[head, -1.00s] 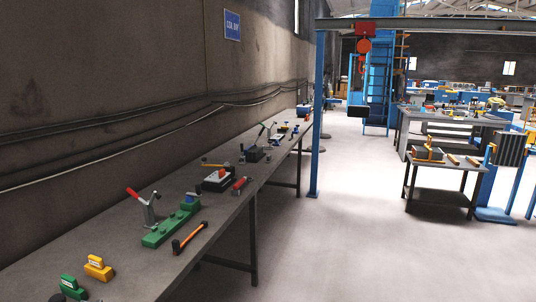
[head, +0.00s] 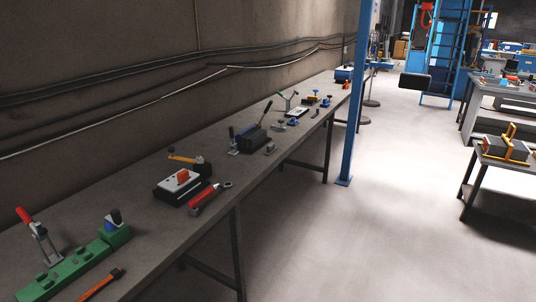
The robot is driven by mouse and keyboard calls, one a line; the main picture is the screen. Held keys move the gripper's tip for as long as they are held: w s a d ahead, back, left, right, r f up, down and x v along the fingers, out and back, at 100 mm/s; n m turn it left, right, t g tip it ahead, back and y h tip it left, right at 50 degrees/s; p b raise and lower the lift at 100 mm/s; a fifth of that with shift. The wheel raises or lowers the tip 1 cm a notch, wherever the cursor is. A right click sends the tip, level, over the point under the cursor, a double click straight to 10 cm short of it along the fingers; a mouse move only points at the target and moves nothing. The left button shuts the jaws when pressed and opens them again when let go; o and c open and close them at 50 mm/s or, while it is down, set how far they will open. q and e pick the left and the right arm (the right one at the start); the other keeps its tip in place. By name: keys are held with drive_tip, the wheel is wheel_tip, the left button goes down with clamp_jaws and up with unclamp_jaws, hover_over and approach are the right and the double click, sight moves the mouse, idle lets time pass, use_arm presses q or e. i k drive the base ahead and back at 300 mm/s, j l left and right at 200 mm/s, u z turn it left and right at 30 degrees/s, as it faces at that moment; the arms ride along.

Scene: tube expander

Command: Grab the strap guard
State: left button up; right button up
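I cannot tell for sure which object is the strap guard. A dark block with orange-yellow bands and a handle (head: 506,149) sits on the small grey table (head: 484,168) at the right edge. On the long bench along the wall stands a black-and-white box with an orange knob (head: 181,187), with a yellow-handled lever (head: 182,158) behind it. A red-handled tool (head: 206,197) lies beside the box. Neither of my grippers shows in the head view.
The long grey bench (head: 132,210) also holds a green fixture (head: 75,274), a red-handled clamp (head: 37,232), an orange-handled tool (head: 100,284) and smaller devices farther back. The pale floor (head: 345,235) between bench and small table is clear.

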sight(270, 147)
drive_tip(key=i+l+u, duration=0.1)
drive_tip(key=u, duration=0.35)
drive_tip(key=i+l+u, duration=0.2)
drive_tip(key=u, duration=0.2)
drive_tip(key=i+l+u, duration=0.15)
drive_tip(key=u, duration=0.3)
drive_tip(key=i+l+u, duration=0.1)
drive_tip(key=l+u, duration=0.3)
drive_tip(key=i+l+u, duration=0.25)
drive_tip(key=l+u, duration=0.15)
drive_tip(key=l, duration=1.15)
drive_tip(key=l+u, duration=0.35)
drive_tip(key=l, duration=2.2)
drive_tip(key=i, duration=0.1)
